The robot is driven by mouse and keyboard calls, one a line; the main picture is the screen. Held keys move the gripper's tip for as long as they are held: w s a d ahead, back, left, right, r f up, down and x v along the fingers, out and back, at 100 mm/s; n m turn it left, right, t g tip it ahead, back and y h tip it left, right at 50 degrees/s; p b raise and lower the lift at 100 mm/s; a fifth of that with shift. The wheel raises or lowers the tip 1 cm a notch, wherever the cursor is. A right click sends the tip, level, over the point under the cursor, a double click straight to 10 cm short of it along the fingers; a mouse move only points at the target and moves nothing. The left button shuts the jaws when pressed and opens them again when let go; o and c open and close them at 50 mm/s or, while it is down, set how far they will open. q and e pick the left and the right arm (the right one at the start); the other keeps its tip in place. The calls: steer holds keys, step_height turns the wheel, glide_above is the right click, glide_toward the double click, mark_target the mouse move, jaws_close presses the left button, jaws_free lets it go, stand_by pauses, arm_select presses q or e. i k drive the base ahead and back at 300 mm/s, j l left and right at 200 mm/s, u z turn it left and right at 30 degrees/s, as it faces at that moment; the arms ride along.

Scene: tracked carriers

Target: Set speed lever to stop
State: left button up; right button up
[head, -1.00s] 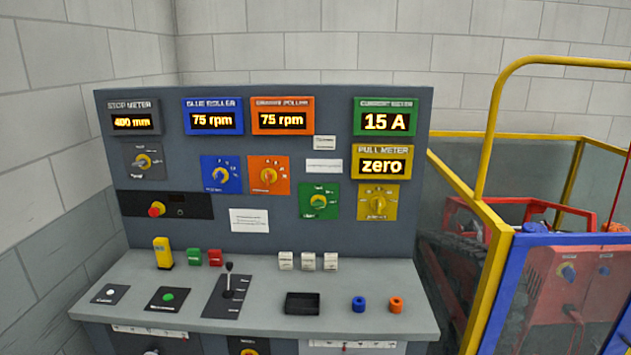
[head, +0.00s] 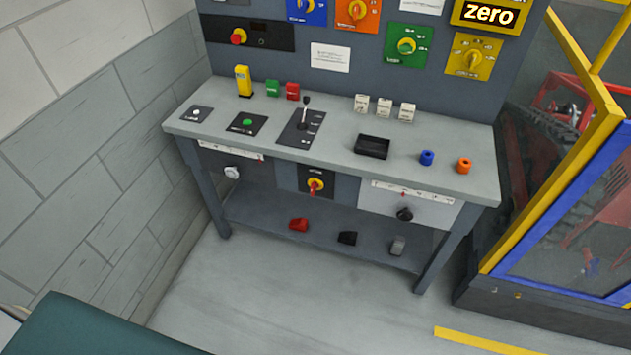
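The speed lever (head: 304,112) is a thin stick with a dark knob. It rises from a dark plate (head: 291,138) on the grey desk top, left of the middle. The plate has small white labels along its right side, too small to read. The lever stands close to upright, and I cannot tell which mark it is at. Neither of my grippers shows in the head view.
The desk (head: 330,157) carries a black tray (head: 371,146), blue (head: 427,158) and orange (head: 464,165) rings, and several small blocks. A yellow-framed cage (head: 560,200) stands right. The floor (head: 290,300) in front is clear. A dark green surface (head: 100,330) fills the lower left.

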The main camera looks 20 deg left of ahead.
mark_target(306, 100)
steer(key=i+j+u, duration=0.2)
steer(key=i, duration=0.25)
steer(key=i+j+u, duration=0.25)
steer(key=i, duration=0.15)
steer(key=j+z, duration=0.1)
steer(key=z, duration=0.35)
steer(key=i+j+z, duration=0.1)
steer(key=z, duration=0.4)
